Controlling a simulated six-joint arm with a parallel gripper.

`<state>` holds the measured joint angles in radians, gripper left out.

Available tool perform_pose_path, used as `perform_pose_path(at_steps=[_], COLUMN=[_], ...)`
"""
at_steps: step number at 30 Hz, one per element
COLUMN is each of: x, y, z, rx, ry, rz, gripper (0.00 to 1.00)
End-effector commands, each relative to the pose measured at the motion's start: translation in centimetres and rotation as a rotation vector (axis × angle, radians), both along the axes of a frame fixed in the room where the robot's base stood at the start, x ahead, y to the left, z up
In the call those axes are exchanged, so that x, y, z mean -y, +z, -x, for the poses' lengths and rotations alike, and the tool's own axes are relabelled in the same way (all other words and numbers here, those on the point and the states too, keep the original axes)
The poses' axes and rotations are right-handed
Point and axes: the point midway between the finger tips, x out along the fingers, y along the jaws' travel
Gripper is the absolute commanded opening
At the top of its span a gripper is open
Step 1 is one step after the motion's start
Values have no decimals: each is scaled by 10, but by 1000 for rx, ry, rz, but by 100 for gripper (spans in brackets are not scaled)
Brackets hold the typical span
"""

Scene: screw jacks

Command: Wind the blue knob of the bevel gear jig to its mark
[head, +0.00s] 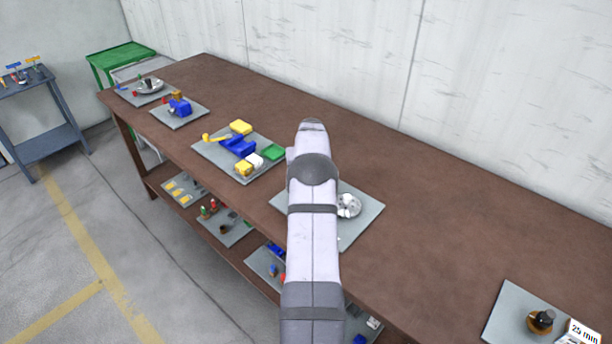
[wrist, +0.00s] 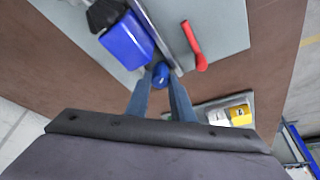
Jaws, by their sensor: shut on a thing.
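In the wrist view, my gripper (wrist: 160,84) has its two fingers closed around the small blue knob (wrist: 161,70). The knob sits at the end of a grey metal bar or shaft (wrist: 148,22), beside a blue block (wrist: 127,42) on a light grey plate (wrist: 225,28). A black part (wrist: 105,14) adjoins the block. A red handle (wrist: 194,45) lies to the right of the knob. I cannot make out the mark. In the head view my arm covers the gripper and the knob.
In the head view, a plate (head: 364,222) with a silver round part (head: 348,206) shows beside my arm on the brown table (head: 440,220). Plates with blue and yellow parts (head: 238,145) stand to the left. Another plate (head: 510,307) lies front right. The table between is clear.

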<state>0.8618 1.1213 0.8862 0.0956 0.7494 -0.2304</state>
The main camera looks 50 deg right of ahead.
Motion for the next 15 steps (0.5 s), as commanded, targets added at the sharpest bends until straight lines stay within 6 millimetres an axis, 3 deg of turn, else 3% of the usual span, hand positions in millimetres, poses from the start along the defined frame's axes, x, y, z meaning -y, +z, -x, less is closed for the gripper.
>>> perform_pose_path(at_steps=[11,12,14,15], x=[0,0,0,0], y=[0,0,0,0], z=[0,0,0,0], rx=[1,1,1,1], ry=[-28,-28,-28,-28], rz=[0,0,0,0], gripper=[0,23,38,40])
